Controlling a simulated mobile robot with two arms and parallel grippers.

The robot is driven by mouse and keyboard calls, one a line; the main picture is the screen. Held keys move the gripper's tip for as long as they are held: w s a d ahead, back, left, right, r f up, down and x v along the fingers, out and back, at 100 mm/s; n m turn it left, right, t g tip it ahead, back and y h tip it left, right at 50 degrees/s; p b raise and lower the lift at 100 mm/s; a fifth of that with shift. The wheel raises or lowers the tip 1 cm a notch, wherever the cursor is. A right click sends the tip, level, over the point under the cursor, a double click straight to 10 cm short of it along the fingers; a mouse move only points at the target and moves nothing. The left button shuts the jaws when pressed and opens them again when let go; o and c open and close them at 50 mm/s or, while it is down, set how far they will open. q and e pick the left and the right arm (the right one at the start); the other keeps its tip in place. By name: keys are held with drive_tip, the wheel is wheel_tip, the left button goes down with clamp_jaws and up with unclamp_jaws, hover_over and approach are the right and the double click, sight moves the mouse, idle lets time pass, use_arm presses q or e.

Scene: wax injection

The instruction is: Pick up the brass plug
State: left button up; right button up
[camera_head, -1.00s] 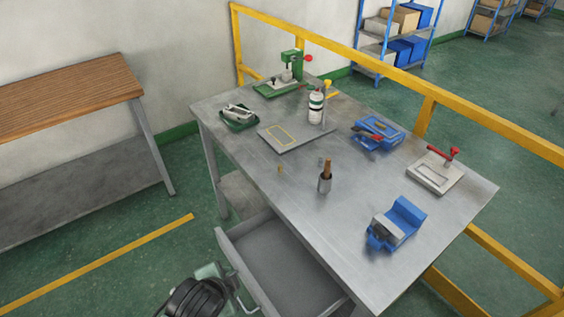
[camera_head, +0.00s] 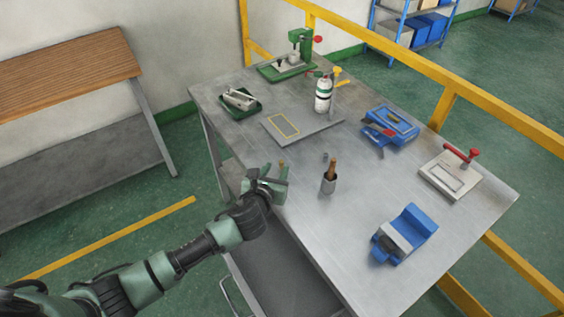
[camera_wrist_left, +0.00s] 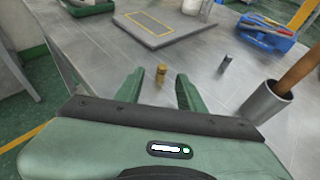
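The brass plug (camera_head: 281,163) is a small gold-coloured cylinder near the left edge of the metal table. It also shows upright in the left wrist view (camera_wrist_left: 161,74), ahead of and between the two fingers, a little beyond their tips. My left gripper (camera_head: 276,174) is open and empty at the table edge beside the plug. In the wrist view its two green fingers (camera_wrist_left: 160,88) are spread apart. My right gripper is in neither view.
A small grey cylinder (camera_wrist_left: 226,63) stands right of the plug. A metal cup (camera_head: 328,185) with a wooden handle stands further right. A flat plate (camera_head: 301,129) with a yellow outline lies behind. The open drawer (camera_head: 262,250) is below.

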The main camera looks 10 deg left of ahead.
sight(281, 162)
use_arm(q)
drive_tip(key=x, duration=0.5)
drive_tip(key=shift+w+d+r, duration=0.15)
drive_tip(key=shift+w+r, duration=0.05)
drive_tip(key=shift+w, duration=0.25)
clamp_jaws()
